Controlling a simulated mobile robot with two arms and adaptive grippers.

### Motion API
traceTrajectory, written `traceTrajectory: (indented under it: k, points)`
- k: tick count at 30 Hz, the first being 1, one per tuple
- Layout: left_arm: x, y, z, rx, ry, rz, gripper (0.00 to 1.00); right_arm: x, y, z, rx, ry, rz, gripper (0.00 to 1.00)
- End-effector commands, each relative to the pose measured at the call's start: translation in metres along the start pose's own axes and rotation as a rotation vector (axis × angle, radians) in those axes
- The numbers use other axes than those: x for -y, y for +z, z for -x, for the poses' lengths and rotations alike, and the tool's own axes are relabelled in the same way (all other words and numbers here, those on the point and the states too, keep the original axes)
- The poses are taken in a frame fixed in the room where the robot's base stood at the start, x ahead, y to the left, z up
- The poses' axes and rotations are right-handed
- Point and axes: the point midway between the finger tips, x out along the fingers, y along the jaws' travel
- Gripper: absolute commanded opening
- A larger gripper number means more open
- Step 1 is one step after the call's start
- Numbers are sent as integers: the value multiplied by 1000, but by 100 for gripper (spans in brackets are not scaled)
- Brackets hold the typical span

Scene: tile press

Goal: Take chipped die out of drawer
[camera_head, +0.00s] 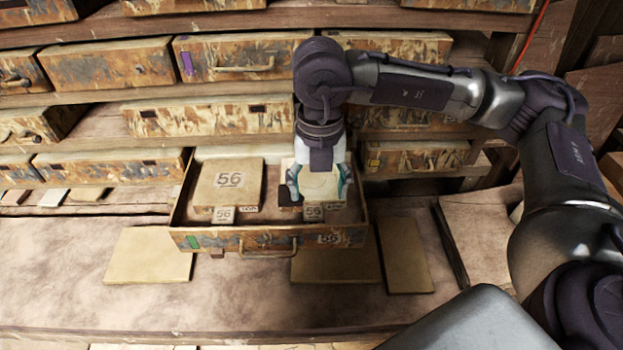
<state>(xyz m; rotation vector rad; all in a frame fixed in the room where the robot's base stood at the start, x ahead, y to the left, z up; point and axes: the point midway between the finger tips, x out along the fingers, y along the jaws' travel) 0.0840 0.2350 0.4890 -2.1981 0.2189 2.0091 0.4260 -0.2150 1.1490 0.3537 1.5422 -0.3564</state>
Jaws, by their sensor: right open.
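The open drawer (205,240) juts out over the worktop, with a green mark, a pull handle and the number 56 on its front. In its left part lies a large block die marked 56 (228,184), with a small 56 tag block in front. In its right part a second block die (316,182) lies partly hidden under my right gripper (319,195). My right gripper points down into the drawer with its fingers spread at the two sides of that block. I cannot tell whether they touch it, nor which die is chipped. My left gripper is not in view.
Shelves of closed drawers, such as one with a purple mark (240,57), rise behind. Flat tan tiles lie on the worktop (60,270), one left of the drawer (150,256) and one to its right (405,255). The worktop's left part is mostly clear.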

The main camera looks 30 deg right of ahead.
Motion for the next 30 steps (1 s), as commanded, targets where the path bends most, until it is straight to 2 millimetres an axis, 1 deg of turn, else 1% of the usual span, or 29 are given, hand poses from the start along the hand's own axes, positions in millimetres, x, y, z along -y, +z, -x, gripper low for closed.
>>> traceTrajectory:
  k: [2, 5, 8, 12, 16, 19, 25, 30]
  points:
    - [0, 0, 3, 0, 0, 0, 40, 0, -1, -8, -1, -1, 1, 71]
    - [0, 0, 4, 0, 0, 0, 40, 0, 0, -13, -1, 2, 2, 71]
    - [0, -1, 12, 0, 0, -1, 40, -2, 1, -20, -3, -1, 2, 71]
    - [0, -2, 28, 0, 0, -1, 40, -8, 4, -39, -5, -2, 3, 71]
    - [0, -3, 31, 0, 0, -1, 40, -8, 4, -58, -2, 0, 2, 71]
    - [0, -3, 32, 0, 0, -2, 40, -8, 4, -64, -1, 1, 3, 71]
    - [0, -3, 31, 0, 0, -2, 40, -8, 5, -66, 0, 2, 3, 71]
    - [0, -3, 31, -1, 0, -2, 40, -8, 5, -65, 0, 2, 3, 42]
